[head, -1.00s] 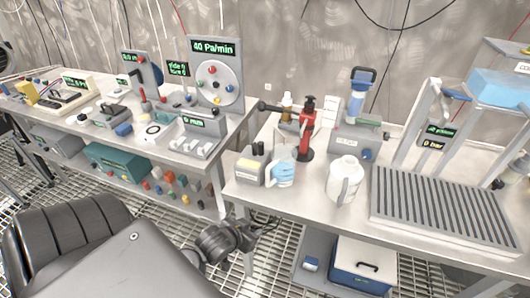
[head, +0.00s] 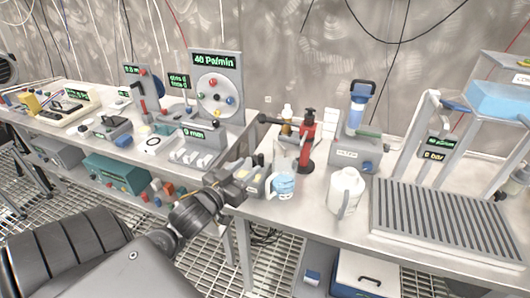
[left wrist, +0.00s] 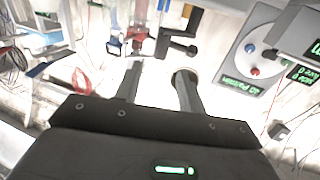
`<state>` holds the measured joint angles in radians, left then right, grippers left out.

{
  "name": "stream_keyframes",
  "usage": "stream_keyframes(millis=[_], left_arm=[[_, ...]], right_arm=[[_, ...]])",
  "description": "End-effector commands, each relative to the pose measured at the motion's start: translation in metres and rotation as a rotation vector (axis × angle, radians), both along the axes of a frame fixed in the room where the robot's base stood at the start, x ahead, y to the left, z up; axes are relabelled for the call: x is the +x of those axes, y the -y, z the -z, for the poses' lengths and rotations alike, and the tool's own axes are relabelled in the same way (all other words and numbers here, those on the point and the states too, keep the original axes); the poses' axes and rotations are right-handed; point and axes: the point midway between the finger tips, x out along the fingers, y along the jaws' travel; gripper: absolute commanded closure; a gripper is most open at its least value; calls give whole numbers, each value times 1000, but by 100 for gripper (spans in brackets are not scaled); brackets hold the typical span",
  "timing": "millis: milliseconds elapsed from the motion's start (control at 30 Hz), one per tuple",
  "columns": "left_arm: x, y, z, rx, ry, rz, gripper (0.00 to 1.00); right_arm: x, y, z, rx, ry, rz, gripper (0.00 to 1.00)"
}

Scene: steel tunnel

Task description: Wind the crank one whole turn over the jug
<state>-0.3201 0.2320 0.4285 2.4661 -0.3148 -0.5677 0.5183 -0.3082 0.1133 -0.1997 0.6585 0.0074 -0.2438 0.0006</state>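A dark bar with a black knob, which looks like the crank (head: 264,119), juts left near the red pump bottle. A dark L-shaped piece (left wrist: 176,46), probably the same crank, shows ahead of my fingers in the left wrist view. A clear jug with blue contents (head: 284,184) stands in front of the bottle. A white jug (head: 345,189) stands to its right. My right gripper is not in view.
The red pump bottle (head: 307,142) and a blue filter unit (head: 359,108) stand behind the jugs. A slatted grey drain tray (head: 445,220) fills the right. A dial panel (head: 218,88) stands left.

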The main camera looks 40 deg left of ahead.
Motion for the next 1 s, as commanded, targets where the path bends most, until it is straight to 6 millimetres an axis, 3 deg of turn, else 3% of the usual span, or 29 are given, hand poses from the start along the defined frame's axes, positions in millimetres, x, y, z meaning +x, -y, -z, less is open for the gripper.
stream_keyframes(millis=[300,500,900,1000], left_arm=[[60,-4,-1,-2,1,-1,60],[83,-6,0,-1,0,-1,60],[91,-6,0,1,-1,0,60],[91,-6,0,0,-1,0,72]], right_arm=[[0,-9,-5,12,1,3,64],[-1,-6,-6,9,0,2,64],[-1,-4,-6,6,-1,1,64],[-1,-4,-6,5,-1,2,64]])
